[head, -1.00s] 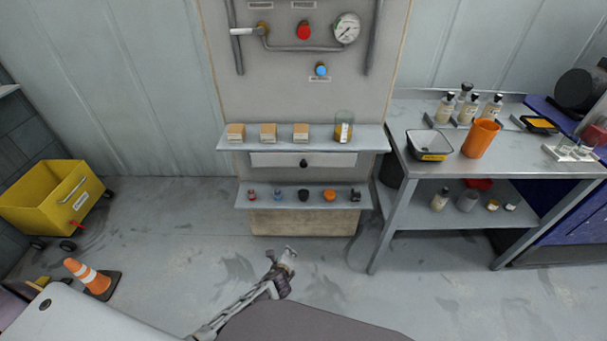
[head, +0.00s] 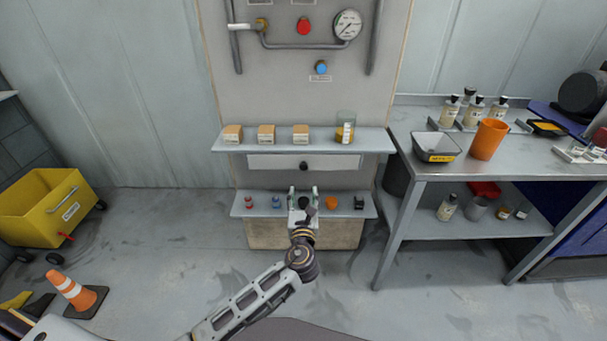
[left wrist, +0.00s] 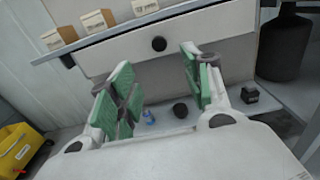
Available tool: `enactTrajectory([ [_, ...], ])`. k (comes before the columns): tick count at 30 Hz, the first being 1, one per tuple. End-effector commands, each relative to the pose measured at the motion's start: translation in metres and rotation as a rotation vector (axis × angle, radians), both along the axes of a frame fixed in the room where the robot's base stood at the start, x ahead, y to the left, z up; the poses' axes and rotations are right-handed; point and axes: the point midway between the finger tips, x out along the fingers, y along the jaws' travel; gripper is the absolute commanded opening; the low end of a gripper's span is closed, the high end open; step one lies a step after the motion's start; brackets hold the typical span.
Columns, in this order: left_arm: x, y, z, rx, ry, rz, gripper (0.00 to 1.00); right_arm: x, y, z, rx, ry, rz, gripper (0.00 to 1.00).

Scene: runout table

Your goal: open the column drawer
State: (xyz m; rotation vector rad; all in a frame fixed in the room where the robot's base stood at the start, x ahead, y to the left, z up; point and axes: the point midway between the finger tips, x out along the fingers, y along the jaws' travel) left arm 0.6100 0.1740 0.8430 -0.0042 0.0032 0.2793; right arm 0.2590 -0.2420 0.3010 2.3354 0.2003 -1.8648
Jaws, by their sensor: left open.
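The column drawer (head: 270,161) is a pale front under the upper shelf, with a round black knob (head: 303,164) in its middle. It looks shut. My left gripper (head: 303,190) is in front of the column, just below the knob in the head view, over the lower shelf. In the left wrist view the drawer front (left wrist: 195,42) and knob (left wrist: 159,44) show beyond and above the two green-padded fingers (left wrist: 160,88). The fingers are apart, with nothing between them, and do not touch the knob. My right gripper does not show.
The upper shelf (head: 220,143) holds several small boxes and a glass beaker (head: 346,128). A metal table (head: 405,150) with bottles stands at right. A yellow cart (head: 40,210) and a traffic cone (head: 72,290) are at left.

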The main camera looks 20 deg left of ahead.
Motion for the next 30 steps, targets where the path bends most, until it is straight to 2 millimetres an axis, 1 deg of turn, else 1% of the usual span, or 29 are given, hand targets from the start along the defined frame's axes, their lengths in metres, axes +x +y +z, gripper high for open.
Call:
enactTrajectory([
  [3, 0.000, 0.000, 0.003, 0.009, -0.005, 0.001, 0.49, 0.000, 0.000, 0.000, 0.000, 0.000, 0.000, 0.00],
  [11, 0.000, 0.000, 0.003, 0.006, -0.003, 0.001, 0.49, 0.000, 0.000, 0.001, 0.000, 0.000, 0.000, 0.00],
  [17, 0.005, 0.002, 0.003, 0.005, -0.004, 0.001, 0.49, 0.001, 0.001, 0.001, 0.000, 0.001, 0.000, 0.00],
  [23, 0.020, 0.006, 0.003, 0.006, -0.005, 0.002, 0.49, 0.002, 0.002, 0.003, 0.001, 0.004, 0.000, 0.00],
  [30, 0.044, 0.013, 0.002, 0.006, -0.003, 0.001, 0.49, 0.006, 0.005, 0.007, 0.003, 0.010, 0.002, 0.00],
])
